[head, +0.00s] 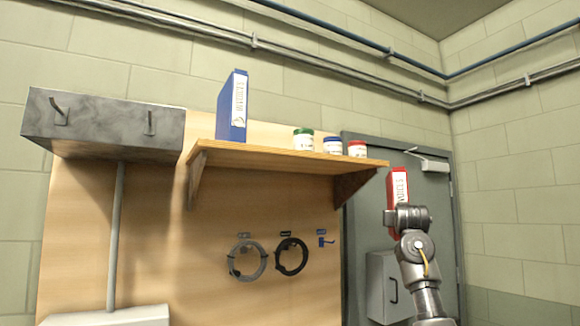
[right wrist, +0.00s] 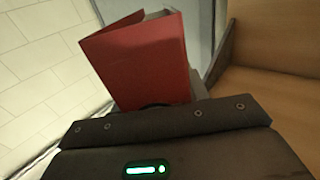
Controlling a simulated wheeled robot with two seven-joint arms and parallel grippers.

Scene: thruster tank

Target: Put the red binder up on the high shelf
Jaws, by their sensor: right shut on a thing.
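The red binder (head: 398,188) is upright, with a white spine label, to the right of the high shelf's right end in the head view. My right gripper (head: 399,215) is shut on its lower part. The binder's red cover (right wrist: 140,60) rises above the gripper in the right wrist view; its bottom edge and the fingertips (right wrist: 160,105) are mostly hidden. The high shelf (head: 270,158) is a wooden board on brackets, and the binder is apart from it, with its top slightly below the board's level. My left gripper is not in view.
A blue binder (head: 232,108) stands at the shelf's left part. Green-lidded (head: 303,139), blue-lidded (head: 333,145) and red-lidded (head: 357,148) jars stand towards its right end. Bare board lies between the blue binder and the jars. A grey metal box (head: 100,125) is left of the shelf.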

